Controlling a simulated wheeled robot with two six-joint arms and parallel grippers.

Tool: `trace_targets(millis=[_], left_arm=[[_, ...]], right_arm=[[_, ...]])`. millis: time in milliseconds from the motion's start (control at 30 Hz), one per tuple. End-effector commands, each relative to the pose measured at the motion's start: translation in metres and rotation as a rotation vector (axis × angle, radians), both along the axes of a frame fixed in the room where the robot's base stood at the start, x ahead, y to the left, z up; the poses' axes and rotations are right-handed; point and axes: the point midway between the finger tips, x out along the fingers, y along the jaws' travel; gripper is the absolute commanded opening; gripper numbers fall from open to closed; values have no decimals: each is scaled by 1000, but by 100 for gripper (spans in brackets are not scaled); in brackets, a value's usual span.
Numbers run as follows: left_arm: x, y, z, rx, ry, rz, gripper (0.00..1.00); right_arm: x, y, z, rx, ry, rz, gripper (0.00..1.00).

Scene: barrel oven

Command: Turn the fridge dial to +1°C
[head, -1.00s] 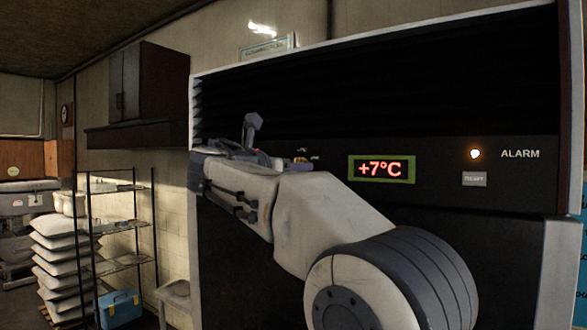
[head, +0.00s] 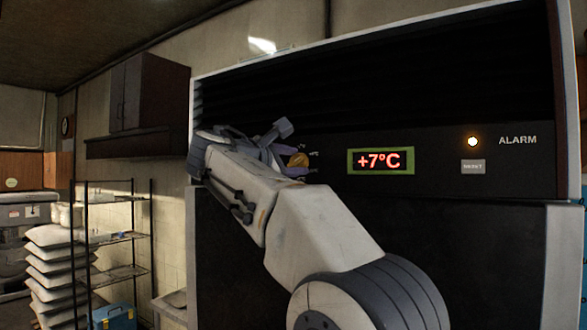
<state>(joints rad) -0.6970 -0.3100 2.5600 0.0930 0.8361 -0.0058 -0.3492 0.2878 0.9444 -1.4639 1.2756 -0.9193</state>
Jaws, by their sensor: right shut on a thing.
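The fridge (head: 500,250) has a dark front panel with a red display (head: 380,160) reading +7°C in a green frame. The yellow dial (head: 298,160) sits left of the display, partly hidden by my right gripper. My right gripper (head: 286,154) reaches in along my arm from the lower right and is at the dial, shut on it. Its fingertips are mostly hidden, so the grip itself is hard to make out. My left gripper is not in view.
An orange-white alarm lamp (head: 473,141) is lit beside the ALARM label, above a grey reset button (head: 473,167). A wire shelf (head: 115,237), stacked sacks (head: 55,265) and a blue box (head: 115,317) stand at the left. A dark wall cabinet (head: 148,92) hangs above.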

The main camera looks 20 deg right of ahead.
Motion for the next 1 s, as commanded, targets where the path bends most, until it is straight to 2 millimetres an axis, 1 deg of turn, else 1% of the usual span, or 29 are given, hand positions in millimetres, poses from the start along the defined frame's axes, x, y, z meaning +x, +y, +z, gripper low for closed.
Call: trace_targets(millis=[33, 300, 1000], left_arm=[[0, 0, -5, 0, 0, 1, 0], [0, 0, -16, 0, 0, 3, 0], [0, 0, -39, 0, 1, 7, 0]], right_arm=[[0, 0, -3, 29, -35, 0, 0], [0, 0, -4, 186, -238, 0, 0], [0, 0, -6, 595, -761, -2, 0]])
